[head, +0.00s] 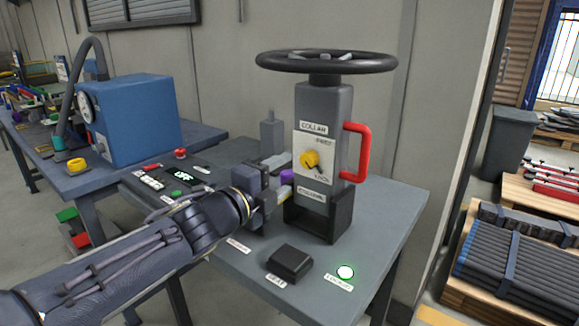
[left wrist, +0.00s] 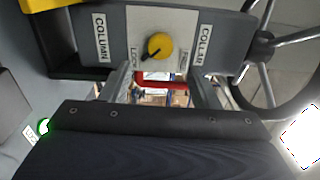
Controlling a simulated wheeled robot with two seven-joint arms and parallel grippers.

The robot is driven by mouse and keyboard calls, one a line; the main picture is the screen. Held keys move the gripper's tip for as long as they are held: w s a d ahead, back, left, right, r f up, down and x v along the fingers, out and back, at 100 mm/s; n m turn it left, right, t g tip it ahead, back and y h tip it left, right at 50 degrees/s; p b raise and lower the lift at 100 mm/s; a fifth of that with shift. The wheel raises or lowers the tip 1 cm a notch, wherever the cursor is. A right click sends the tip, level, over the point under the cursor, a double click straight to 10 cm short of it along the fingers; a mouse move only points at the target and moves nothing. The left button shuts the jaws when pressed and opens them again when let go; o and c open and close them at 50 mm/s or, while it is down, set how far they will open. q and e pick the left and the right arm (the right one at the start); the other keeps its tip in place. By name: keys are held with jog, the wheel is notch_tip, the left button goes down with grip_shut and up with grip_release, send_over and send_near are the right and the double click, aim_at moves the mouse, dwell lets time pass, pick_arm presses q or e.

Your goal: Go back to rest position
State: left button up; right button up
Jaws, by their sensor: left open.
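My left gripper (head: 279,183) is open and empty in front of the grey column (head: 323,105) on the bench. The column carries a white plate with a yellow knob (head: 309,160), a red side handle (head: 364,152) and a black handwheel (head: 326,62) on top. In the left wrist view the yellow knob (left wrist: 159,46) shows beyond the two fingers (left wrist: 162,84), apart from them, with the red handle (left wrist: 163,84) seen between them. A small purple part (head: 287,176) shows beside the fingers; what it belongs to is unclear. My right gripper is not in view.
A blue box (head: 136,115) stands on the left table. Pallets (head: 520,268) stand at right.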

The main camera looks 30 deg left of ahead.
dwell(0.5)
